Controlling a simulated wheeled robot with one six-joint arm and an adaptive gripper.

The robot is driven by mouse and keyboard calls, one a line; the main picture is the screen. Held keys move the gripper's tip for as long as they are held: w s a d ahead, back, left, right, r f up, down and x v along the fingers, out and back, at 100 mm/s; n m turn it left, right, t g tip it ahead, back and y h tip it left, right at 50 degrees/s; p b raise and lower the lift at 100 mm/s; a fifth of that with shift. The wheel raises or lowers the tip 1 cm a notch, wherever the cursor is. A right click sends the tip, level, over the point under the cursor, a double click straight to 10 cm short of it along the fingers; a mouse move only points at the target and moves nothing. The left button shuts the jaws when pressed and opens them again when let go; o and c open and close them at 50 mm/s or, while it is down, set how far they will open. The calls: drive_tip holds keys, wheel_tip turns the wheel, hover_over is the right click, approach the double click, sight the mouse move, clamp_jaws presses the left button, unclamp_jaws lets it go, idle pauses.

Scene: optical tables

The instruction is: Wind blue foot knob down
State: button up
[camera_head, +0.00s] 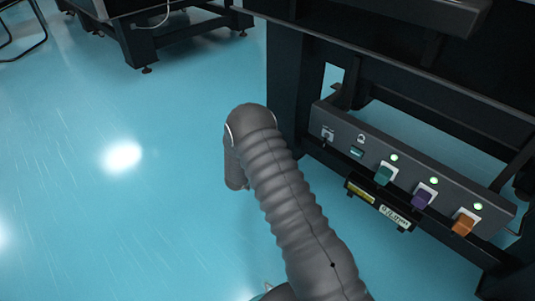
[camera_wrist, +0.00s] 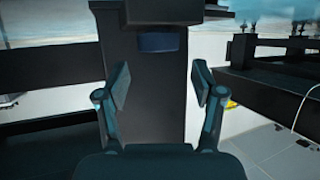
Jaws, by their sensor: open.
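In the wrist view my gripper (camera_wrist: 161,84) is open, its two fingers apart with nothing between them. Beyond the fingers stands a dark upright table leg (camera_wrist: 160,95). A dark blue piece (camera_wrist: 158,40) shows on this leg just above the fingertips, apart from them. I cannot tell whether it is the blue foot knob. In the head view no blue knob can be made out, and my gripper does not show; only my grey ribbed arm does.
In the head view a black optical table (camera_head: 290,85) stands at the right. Its low control panel (camera_head: 375,148) carries teal (camera_head: 384,174), purple (camera_head: 423,196) and orange (camera_head: 464,222) switches. Another dark table (camera_head: 165,35) is at the back. The blue floor (camera_head: 90,210) at left is clear.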

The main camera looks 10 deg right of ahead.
drive_tip(key=shift+v, duration=2.2)
